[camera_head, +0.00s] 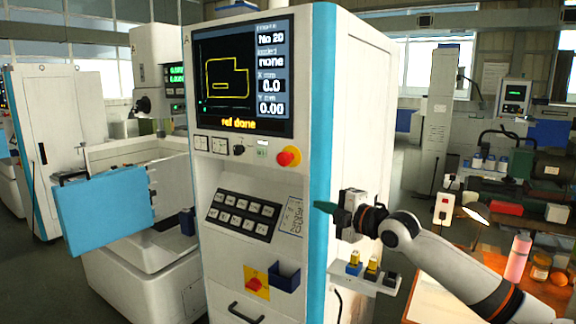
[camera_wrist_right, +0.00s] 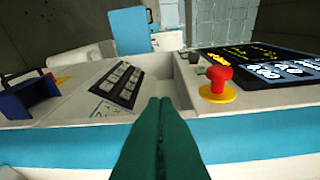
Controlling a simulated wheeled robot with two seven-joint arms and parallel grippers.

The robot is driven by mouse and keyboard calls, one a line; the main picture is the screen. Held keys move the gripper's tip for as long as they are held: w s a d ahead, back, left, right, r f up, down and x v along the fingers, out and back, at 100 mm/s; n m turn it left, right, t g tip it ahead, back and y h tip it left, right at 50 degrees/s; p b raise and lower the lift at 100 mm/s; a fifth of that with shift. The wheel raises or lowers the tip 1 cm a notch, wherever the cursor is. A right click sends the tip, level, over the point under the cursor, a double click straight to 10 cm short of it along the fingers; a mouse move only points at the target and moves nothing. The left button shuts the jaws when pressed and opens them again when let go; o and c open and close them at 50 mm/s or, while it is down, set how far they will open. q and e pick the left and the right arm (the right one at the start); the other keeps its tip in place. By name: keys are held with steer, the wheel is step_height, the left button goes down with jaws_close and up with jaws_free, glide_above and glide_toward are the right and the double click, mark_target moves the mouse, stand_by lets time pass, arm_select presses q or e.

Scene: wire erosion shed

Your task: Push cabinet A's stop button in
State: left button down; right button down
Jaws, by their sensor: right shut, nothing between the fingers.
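Cabinet A (camera_head: 254,175) is a tall white and blue machine cabinet in the middle of the head view. Its stop button (camera_head: 288,156) is a red mushroom head on a yellow ring, below the right part of the screen. It also shows in the right wrist view (camera_wrist_right: 218,82), standing out from the panel, right of the fingers. My right gripper (camera_head: 322,206) has green fingers, shut and empty, near the cabinet's right edge, lower right of the button in the head view. In the wrist view the fingers (camera_wrist_right: 160,105) point at the panel, apart from the button. My left gripper is not in view.
The screen (camera_head: 242,77) reads "ref done". A black keypad (camera_head: 242,215), a blue holder (camera_head: 285,275) and a red switch on a yellow plate (camera_head: 256,283) sit lower on the cabinet. A small shelf (camera_head: 366,278) juts out below my right wrist. A bench (camera_head: 440,290) stands at right.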

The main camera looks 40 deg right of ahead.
mark_target(287, 165)
steer(key=s+a+r+n+y, duration=0.2)
steer(key=a+r, duration=0.3)
steer(key=r, duration=0.3)
steer(key=shift+n, duration=0.8)
steer(key=w+d+p, duration=0.1)
steer(key=w+p, duration=0.8)
steer(key=w, duration=0.2)
steer(key=shift+w+d+r+p, duration=0.15)
steer(key=shift+w+r+p, duration=0.1)
steer(key=shift+r+p, duration=0.1)
